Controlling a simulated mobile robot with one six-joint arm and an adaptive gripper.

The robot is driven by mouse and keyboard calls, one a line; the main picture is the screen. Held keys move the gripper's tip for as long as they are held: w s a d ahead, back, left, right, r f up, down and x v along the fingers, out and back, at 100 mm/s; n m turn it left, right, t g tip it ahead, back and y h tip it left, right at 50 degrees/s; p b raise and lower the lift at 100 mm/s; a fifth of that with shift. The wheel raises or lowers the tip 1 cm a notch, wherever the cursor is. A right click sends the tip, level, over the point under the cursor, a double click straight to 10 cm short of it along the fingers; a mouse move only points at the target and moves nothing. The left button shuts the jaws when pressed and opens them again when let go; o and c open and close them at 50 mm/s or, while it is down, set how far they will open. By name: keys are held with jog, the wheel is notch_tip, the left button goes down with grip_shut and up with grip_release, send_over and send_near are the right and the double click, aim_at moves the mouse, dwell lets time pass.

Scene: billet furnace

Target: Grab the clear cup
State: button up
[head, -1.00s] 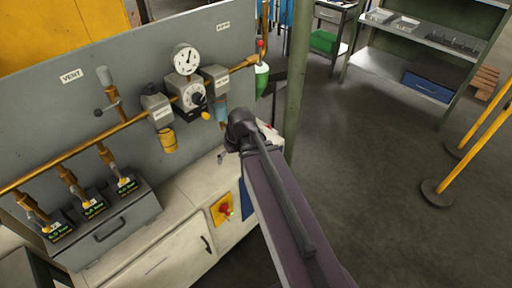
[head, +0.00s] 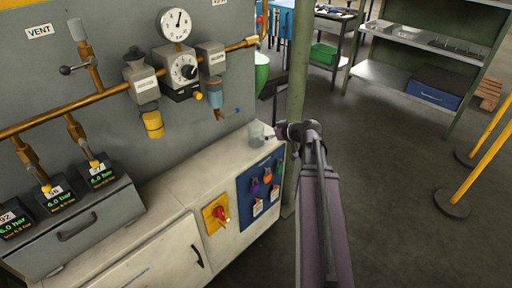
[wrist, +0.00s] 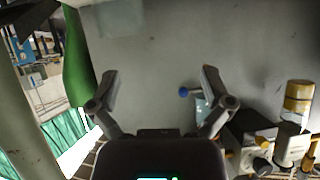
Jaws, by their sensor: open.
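The clear cup (head: 256,134) is a small, greyish see-through cup standing on the right end of the pale cabinet top (head: 190,177). It also shows, faint and partly cut off, at the top edge of the wrist view (wrist: 117,18). My gripper (head: 281,131) is just to the right of the cup in the head view, at about its height; its fingers are small and hard to make out there. In the wrist view, my gripper (wrist: 160,76) has both fingers spread apart with nothing between them. The cup lies beyond the fingertips, toward the left one.
A grey panel (head: 95,100) with brass piping, a gauge (head: 174,24) and regulators stands behind the cabinet. A blue-bowled filter (head: 215,95) hangs above the cup's left. A green post (head: 298,80) rises behind my gripper. Open floor (head: 390,190) lies right.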

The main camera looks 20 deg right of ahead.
jog(key=shift+t+h, duration=0.3)
jog(key=shift+t, duration=0.6)
jog(key=d+b, duration=0.1)
jog(key=d, duration=0.1)
jog(key=d+f, duration=0.1)
jog(key=d, duration=0.1)
jog(key=shift+w+d+b, duration=0.1)
jog(key=shift+d+b, duration=0.25)
jog(key=shift+b, duration=0.05)
jog(key=shift+w, duration=0.1)
jog(key=b, duration=0.3)
send_near(256, 129)
jog(key=shift+w+a+r, duration=0.2)
jog(key=shift+w+a, duration=0.15)
jog(key=shift+a, duration=0.4)
jog(key=shift+w+a+r, duration=0.2)
jog(key=shift+w+a, duration=0.15)
jog(key=shift+a, duration=0.35)
jog(key=shift+b+x, duration=1.15)
jog(key=shift+x, duration=1.5)
jog(key=c, duration=0.8)
